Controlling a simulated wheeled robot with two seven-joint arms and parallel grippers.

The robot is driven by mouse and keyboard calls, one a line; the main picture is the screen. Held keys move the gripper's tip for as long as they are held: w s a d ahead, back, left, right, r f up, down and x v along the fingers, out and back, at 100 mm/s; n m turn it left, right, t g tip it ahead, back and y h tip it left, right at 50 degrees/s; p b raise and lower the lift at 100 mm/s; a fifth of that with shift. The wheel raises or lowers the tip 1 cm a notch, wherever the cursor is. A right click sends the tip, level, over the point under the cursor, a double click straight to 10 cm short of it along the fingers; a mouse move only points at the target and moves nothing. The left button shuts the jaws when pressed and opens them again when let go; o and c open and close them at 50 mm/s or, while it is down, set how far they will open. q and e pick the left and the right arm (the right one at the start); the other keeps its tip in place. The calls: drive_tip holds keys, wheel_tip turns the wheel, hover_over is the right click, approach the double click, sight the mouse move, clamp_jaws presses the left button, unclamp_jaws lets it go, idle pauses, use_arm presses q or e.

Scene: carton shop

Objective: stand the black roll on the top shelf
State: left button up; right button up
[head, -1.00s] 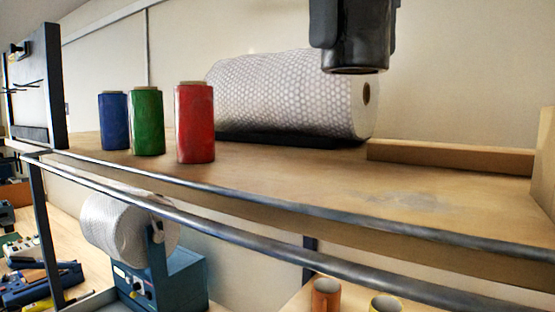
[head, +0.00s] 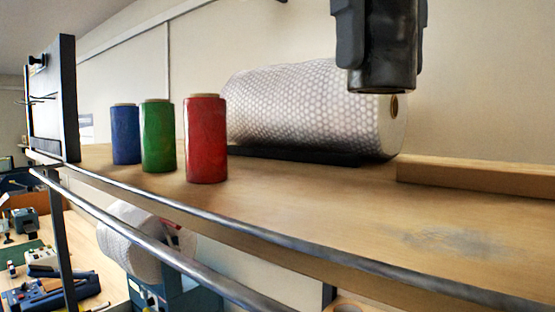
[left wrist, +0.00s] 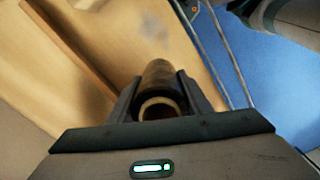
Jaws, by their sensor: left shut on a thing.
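The black roll (head: 382,72) hangs upright in my left gripper (head: 381,58), above the top shelf (head: 330,205) and clear of its board. In the head view it overlaps the right end of the bubble-wrap roll. In the left wrist view the black roll (left wrist: 158,76) sits between the two fingers of my left gripper (left wrist: 157,90), with its pale hollow core end facing the camera. The gripper is shut on it. My right gripper is in neither view.
Blue (head: 125,135), green (head: 158,137) and red (head: 206,140) rolls stand in a row on the shelf. The bubble-wrap roll (head: 300,105) lies behind. A wooden strip (head: 480,178) runs at right. A metal rail (head: 190,263) runs along the front. The shelf's right front part is bare.

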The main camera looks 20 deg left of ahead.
use_arm(q)
drive_tip(key=shift+w+a+f, duration=0.1)
drive_tip(key=shift+a+f, duration=0.15)
drive_tip(key=shift+a, duration=0.25)
drive_tip(key=shift+w+a+f, duration=0.1)
drive_tip(key=shift+a+f, duration=0.1)
drive_tip(key=shift+a, duration=0.25)
drive_tip(key=w+a+f, duration=0.1)
drive_tip(key=a, duration=0.2)
drive_tip(key=w+a+f, duration=0.1)
drive_tip(key=a+f, duration=0.1)
drive_tip(key=a, duration=0.1)
drive_tip(key=w+a+f, duration=0.1)
drive_tip(key=a+f, duration=0.1)
drive_tip(key=a, duration=0.1)
drive_tip(key=shift+w+f, duration=0.15)
drive_tip(key=shift+f, duration=0.1)
drive_tip(key=shift+d, duration=0.2)
drive_tip(key=shift+f, duration=0.1)
drive_tip(key=shift+a+f, duration=0.1)
drive_tip(key=shift+f, duration=1.85)
drive_tip(key=o, duration=1.2)
drive_tip(key=shift+f, duration=0.15)
